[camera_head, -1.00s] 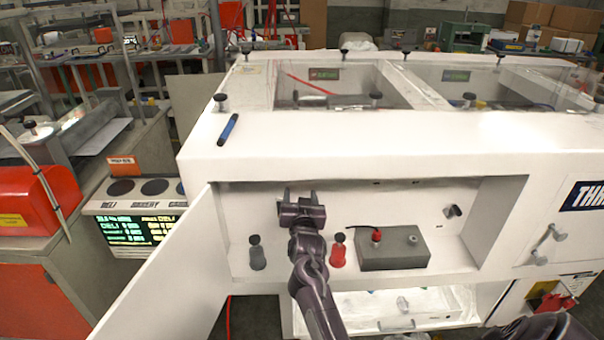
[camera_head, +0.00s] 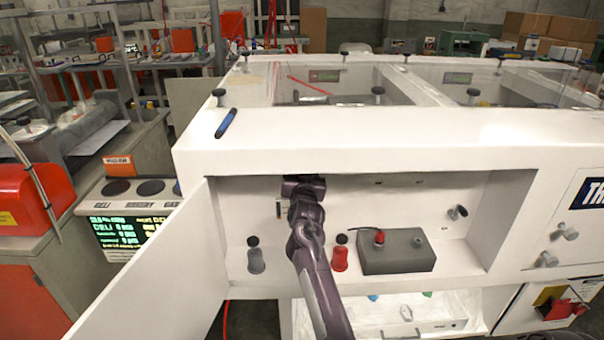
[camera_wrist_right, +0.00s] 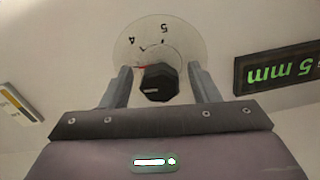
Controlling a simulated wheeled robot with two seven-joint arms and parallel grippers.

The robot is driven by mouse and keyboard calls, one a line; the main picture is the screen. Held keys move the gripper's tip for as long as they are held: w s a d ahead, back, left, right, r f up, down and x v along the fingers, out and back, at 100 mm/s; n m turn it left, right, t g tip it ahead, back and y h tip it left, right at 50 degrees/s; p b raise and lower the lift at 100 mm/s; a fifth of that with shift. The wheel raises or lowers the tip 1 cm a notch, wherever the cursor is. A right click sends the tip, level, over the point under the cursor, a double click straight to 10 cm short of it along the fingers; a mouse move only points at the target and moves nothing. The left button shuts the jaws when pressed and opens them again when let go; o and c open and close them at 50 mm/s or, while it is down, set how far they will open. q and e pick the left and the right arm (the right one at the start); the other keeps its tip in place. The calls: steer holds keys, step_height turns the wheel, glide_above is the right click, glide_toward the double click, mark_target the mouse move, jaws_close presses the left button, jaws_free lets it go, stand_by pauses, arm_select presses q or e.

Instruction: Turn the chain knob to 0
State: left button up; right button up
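A black knob (camera_wrist_right: 159,82) on a round pale dial (camera_wrist_right: 128,48) shows in the right wrist view, where the dial appears upside down. The digits 4 and 5 are readable, with a small red mark beside the knob. No chain label is readable. My right gripper (camera_wrist_right: 160,70) is open, with one finger on each side of the knob and visible gaps between. In the head view my right gripper (camera_head: 303,185) is at the back wall of the open white compartment (camera_head: 400,200), under its top edge; it hides the knob there. My left gripper is not in view.
A green "5 mm" display (camera_wrist_right: 282,72) is beside the dial. The open door (camera_head: 150,270) stands at the left.

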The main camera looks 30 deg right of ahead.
steer(key=c, duration=0.9)
steer(key=shift+n, duration=0.4)
steer(key=n+p, duration=0.2)
steer(key=n, duration=0.1)
steer(key=shift+r+n+p, duration=0.1)
steer(key=shift+n+p, duration=0.2)
steer(key=shift+p, duration=0.05)
steer(key=n+p, duration=0.2)
steer(key=n, duration=0.3)
steer(key=shift+p, duration=0.35)
steer(key=n+p, duration=0.2)
steer(key=n, duration=0.3)
steer(key=shift+n, duration=0.4)
steer(key=n+p, duration=0.2)
steer(key=n, duration=0.2)
steer(key=shift+s+n, duration=0.1)
steer(key=shift+n, duration=0.3)
